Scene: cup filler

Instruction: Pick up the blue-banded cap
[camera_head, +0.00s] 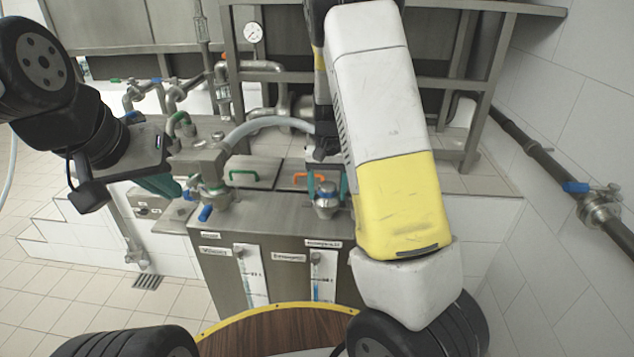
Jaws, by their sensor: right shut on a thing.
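The blue-banded cap (326,204) is a small silver metal piece with a blue band, at the top front of the steel cabinet. My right gripper (327,186) points down over it, with a teal finger on each side, and is shut on it. Whether the cap still touches the cabinet top is unclear. My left gripper (168,188) is off to the left, beside the cabinet, with its teal fingers seen from the side. Its opening cannot be made out.
The steel cabinet (225,262) has labelled level gauges on its front. A metal fitting with a blue handle (206,213) stands on its left, near my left gripper. Behind are an orange handle (302,179), a green handle (243,173) and a pale hose (265,122).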

